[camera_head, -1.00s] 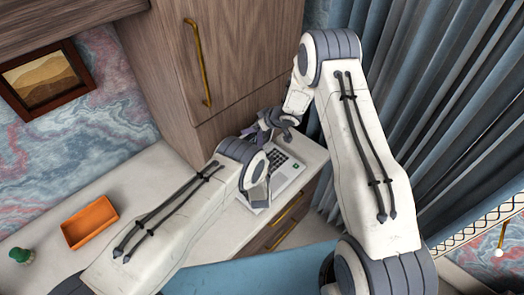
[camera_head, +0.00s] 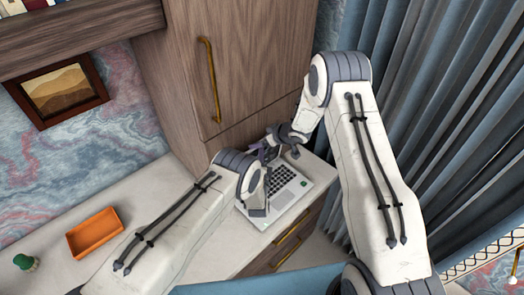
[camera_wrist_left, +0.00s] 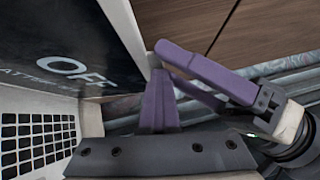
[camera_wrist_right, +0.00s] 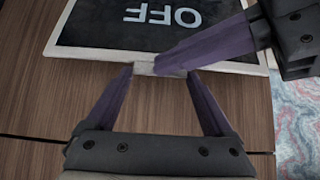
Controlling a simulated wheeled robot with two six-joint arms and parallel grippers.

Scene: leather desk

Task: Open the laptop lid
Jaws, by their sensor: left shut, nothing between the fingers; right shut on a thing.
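The laptop (camera_head: 285,190) sits on the desk, keyboard exposed and lid raised. The lid's dark screen, marked "OFF", shows in the left wrist view (camera_wrist_left: 65,60) and the right wrist view (camera_wrist_right: 120,22). My right gripper (camera_head: 270,142) is at the raised lid. In the right wrist view its purple fingers (camera_wrist_right: 158,72) stand apart at the lid's pale edge, shut on it. My left gripper (camera_wrist_left: 160,75) is shut and empty beside the screen. Its closed fingers cross in front of the lid edge in the right wrist view (camera_wrist_right: 195,45). In the head view it is mostly hidden.
An orange tray (camera_head: 95,233) and a green object (camera_head: 26,262) stand at the left of the pale desk (camera_head: 130,205). A wooden cabinet (camera_head: 245,60) rises behind the laptop. Blue curtains (camera_head: 430,120) hang at the right.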

